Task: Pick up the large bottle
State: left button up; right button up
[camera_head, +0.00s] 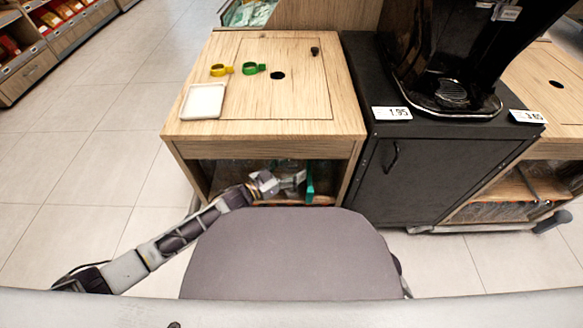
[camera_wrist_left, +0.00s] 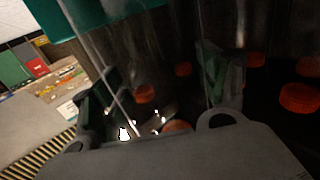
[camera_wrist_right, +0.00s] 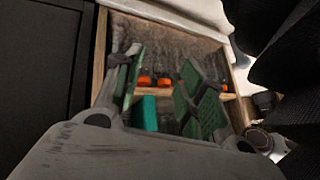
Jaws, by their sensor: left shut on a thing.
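My left gripper (camera_head: 290,182) reaches into the open shelf under the wooden counter. In the left wrist view its green-padded fingers (camera_wrist_left: 155,95) are closed around a clear, see-through bottle (camera_wrist_left: 120,55), which I take to be the large bottle. Dark reflections blur its outline, and I cannot tell its cap from others seen through it. Several orange caps (camera_wrist_left: 300,97) show around and behind it. My right gripper (camera_wrist_right: 165,80) has its green pads spread apart with nothing visibly held. It faces a shelf with orange caps (camera_wrist_right: 147,81) and is not visible in the head view.
A teal piece (camera_head: 310,182) stands beside the left gripper at the shelf opening. The wooden counter (camera_head: 300,105) above holds a yellow cup ring (camera_head: 220,70), a green one (camera_head: 252,68) and a white tray (camera_head: 203,101). A black cabinet (camera_head: 400,180) stands to the right.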

aim_at(281, 172)
pick_arm(q)
jog(key=shift+r, duration=0.4)
jog(key=p+v, duration=0.2)
jog(key=v, duration=0.3)
jog(key=shift+s+a, duration=0.25)
jog(key=shift+a, duration=0.05)
jog(key=p+v, duration=0.3)
jog(key=v, duration=0.9)
jog(key=shift+p, duration=0.4)
pick_arm(e)
notch_tip(281, 172, up, 9)
jog(key=s+d+g+h, duration=0.1)
jog(key=d+g, duration=0.1)
jog(key=shift+n, duration=0.4)
pick_arm(q)
jog(key=shift+a+f, duration=0.1)
jog(key=shift+a, duration=0.05)
pick_arm(e)
jog(key=shift+r, duration=0.1)
jog(key=shift+s, duration=0.1)
